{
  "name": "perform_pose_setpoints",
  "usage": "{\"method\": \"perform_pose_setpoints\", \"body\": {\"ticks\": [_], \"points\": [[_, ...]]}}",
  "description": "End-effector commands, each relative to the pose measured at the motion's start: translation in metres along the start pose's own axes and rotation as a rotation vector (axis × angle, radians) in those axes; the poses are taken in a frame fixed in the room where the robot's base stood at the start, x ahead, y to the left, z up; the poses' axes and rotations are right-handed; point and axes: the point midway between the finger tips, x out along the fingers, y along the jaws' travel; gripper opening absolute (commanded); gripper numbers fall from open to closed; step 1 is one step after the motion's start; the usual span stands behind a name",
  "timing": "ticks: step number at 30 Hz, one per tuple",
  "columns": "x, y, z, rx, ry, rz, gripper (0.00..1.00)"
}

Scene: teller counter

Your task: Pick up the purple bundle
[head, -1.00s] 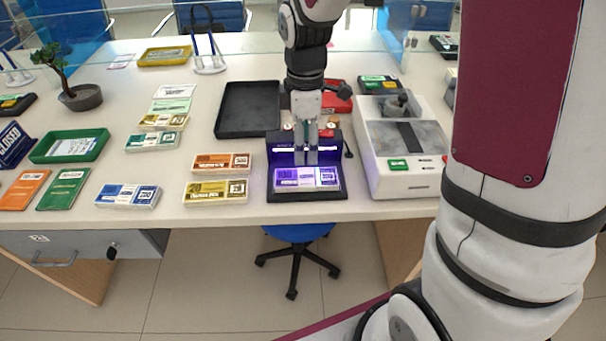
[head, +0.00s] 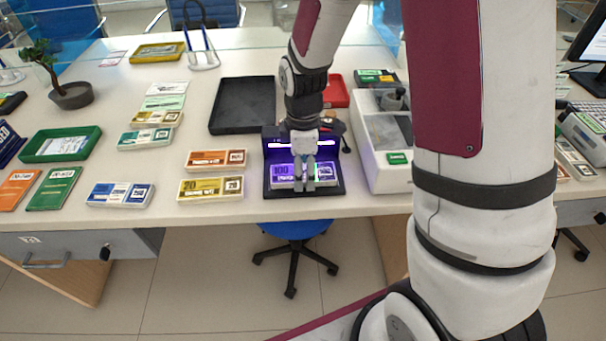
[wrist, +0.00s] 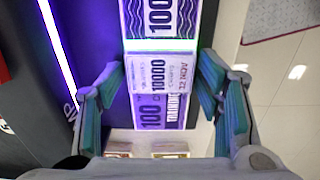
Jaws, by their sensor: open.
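The purple bundle (head: 284,174) lies flat on the lit bed of a black device (head: 272,192) with a glowing violet strip, near the counter's front edge. In the wrist view the bundle (wrist: 158,75) shows a white band around its middle and "100" print at both ends. My gripper (head: 305,184) is low over the bundle in the head view and covers part of it. In the wrist view my gripper (wrist: 165,88) is open, with one finger on each side of the banded middle. I cannot tell whether the fingers touch it.
An orange bundle (head: 217,160) and a yellow bundle (head: 210,188) lie just left of the device. A black tray (head: 243,105) is behind it. A white machine (head: 382,140) stands close on the right. The counter's front edge is close by.

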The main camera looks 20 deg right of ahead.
Motion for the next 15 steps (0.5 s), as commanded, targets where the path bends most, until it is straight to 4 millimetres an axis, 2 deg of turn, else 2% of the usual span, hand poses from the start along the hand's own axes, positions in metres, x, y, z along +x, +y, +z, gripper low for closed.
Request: {"method": "perform_pose_setpoints", "body": {"ticks": [2, 7, 8, 10, 11, 15], "points": [[-0.0003, -0.0001, 0.0, 0.0, 0.0, 0.0, 0.6], [-0.0004, -0.0001, -0.0001, 0.0, 0.0, 0.0, 0.24], [-0.0004, -0.0001, -0.0001, 0.0, 0.0, 0.0, 0.2], [-0.0005, 0.0, -0.0001, 0.0, 0.0, 0.0, 0.2], [-0.0005, 0.0, -0.0001, 0.0, 0.0, 0.0, 0.15], [-0.0006, 0.0, -0.0001, 0.0, 0.0, 0.0, 0.15]]}}
